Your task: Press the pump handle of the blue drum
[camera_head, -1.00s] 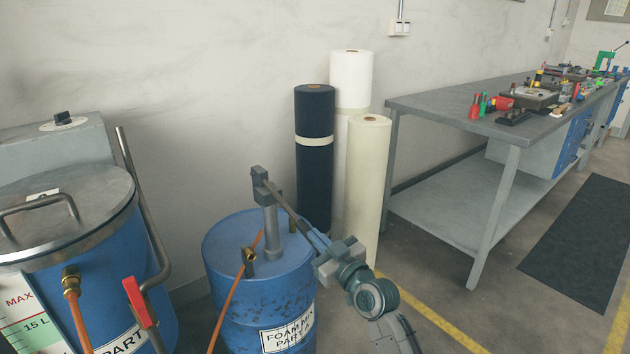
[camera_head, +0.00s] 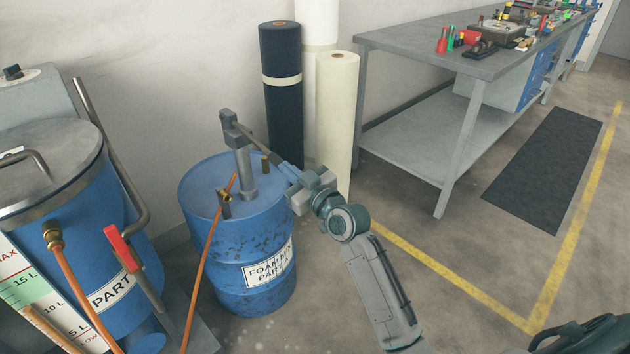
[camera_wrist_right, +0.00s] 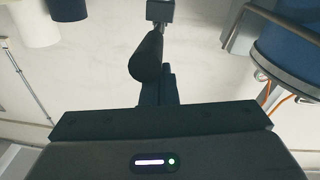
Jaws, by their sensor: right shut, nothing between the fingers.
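The blue drum (camera_head: 215,262) stands on the floor left of centre in the head view, with a label reading foam mix part A. A grey pump column (camera_head: 245,172) rises from its lid to a pump head (camera_head: 232,130). The pump handle (camera_head: 254,140) slopes down to the right from the head. My right gripper (camera_head: 287,168) is at the handle's outer end, with its fingers shut and nothing between them. In the right wrist view, the dark handle grip (camera_wrist_right: 147,58) lies just beyond my fingertips (camera_wrist_right: 155,78); contact is unclear. My left gripper is not in view.
A blue tank (camera_head: 92,235) with a red-handled lever (camera_head: 120,245) and orange hose (camera_head: 80,295) stands at left. Upright rolls (camera_head: 337,115) stand behind the drum. A workbench (camera_head: 440,55) is at right.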

